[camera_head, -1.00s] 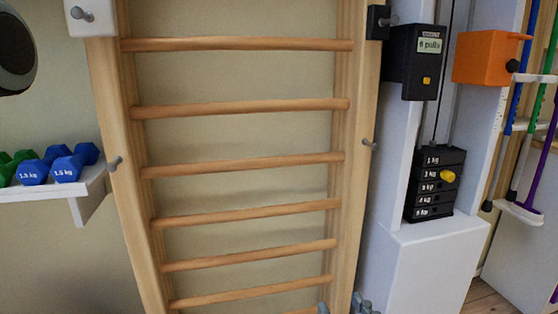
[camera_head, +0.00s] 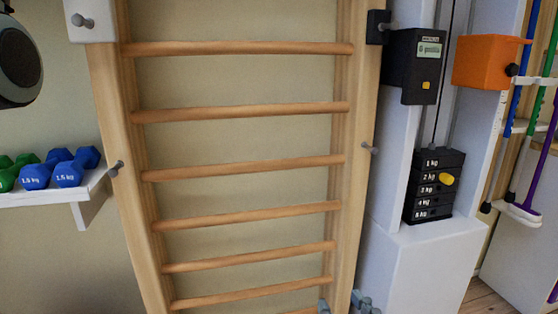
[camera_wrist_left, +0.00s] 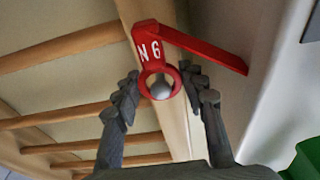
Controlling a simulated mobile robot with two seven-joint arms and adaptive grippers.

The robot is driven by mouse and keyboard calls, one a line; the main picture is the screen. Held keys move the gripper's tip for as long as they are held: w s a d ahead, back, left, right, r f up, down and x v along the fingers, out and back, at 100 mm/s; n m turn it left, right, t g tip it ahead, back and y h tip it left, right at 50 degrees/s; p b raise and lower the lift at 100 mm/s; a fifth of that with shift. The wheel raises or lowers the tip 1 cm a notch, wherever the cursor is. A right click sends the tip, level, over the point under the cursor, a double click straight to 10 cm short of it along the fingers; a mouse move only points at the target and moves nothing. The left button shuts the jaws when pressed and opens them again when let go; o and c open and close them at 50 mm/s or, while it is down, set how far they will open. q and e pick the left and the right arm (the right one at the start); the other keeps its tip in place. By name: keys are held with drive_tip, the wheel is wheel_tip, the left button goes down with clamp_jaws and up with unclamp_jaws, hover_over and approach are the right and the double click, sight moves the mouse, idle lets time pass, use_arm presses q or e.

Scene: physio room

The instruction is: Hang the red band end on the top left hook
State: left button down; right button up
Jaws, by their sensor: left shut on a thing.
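The red band end (camera_wrist_left: 150,48), a tag marked "N 6" with a ring, shows in the left wrist view. My left gripper (camera_wrist_left: 162,88) is shut on it, one finger at each side of the ring. A grey round knob (camera_wrist_left: 160,89) shows through the ring; I cannot tell whether the ring is around it or in front of it. In the head view the top left hook (camera_head: 80,19) is a grey peg on a white block, with nothing on it. My right gripper (camera_head: 344,303) shows only partly at the bottom edge, its fingers apart with nothing between them.
Wooden wall bars (camera_head: 240,108) fill the middle. A grey peg (camera_head: 117,167) is lower on the left post, another (camera_head: 369,149) on the right post. A shelf (camera_head: 88,190) with dumbbells is at left. A weight stack (camera_head: 434,186) and an orange box (camera_head: 487,62) are at right.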

use_arm(q)
drive_tip(key=shift+w+a+r+p, duration=0.1)
drive_tip(key=shift+w+r+p, duration=0.05)
drive_tip(key=shift+w+p, duration=0.2)
drive_tip(key=shift+f, duration=0.45)
idle(0.4)
drive_tip(key=c, duration=0.8)
unclamp_jaws()
drive_tip(key=shift+o, duration=0.8)
drive_tip(key=shift+b, duration=0.3)
